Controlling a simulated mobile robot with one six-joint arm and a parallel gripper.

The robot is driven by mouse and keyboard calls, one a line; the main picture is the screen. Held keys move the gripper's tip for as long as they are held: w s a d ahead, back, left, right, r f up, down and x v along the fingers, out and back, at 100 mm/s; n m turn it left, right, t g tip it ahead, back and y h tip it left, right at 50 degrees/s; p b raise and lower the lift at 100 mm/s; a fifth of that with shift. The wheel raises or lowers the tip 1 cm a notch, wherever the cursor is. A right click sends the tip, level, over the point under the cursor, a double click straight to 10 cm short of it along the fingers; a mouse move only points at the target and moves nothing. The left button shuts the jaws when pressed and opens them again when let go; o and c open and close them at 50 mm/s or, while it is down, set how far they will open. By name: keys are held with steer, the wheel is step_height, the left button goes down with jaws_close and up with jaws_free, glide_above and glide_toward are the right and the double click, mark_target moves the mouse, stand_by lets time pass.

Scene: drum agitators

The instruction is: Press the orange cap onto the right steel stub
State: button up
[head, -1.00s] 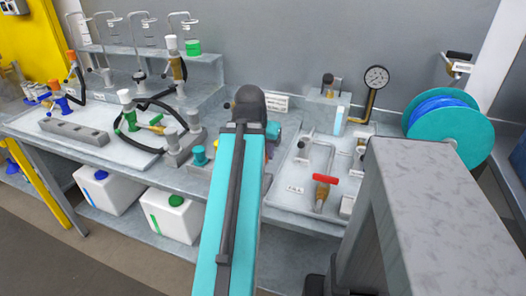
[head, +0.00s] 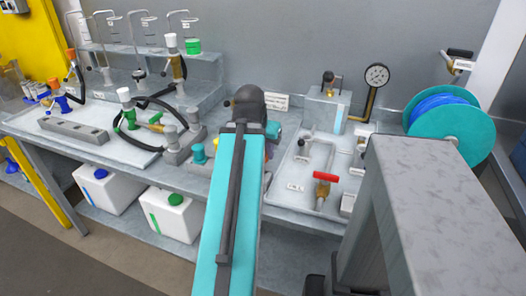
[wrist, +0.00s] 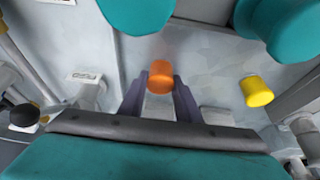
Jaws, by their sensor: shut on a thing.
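The orange cap (wrist: 161,76) shows in the middle of the wrist view, between the two dark fingers of my gripper (wrist: 150,92), which is shut on it. A pale grey shape lies just below the cap in that view; I cannot tell whether it is a stub. In the head view my arm hides the fingers and the held cap. I cannot make out the cap touching either one.
A yellow cap-like piece (wrist: 257,91) and large teal shapes (wrist: 136,12) lie close around my gripper in the wrist view. A red-handled valve (head: 326,177), a gauge (head: 377,76) and a hose reel (head: 450,130) stand right of my arm. A black hose loops at left.

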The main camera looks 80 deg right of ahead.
steer(key=shift+f, duration=0.15)
steer(key=o, duration=1.1)
steer(key=shift+r+p, duration=2)
steer(key=shift+r, duration=0.1)
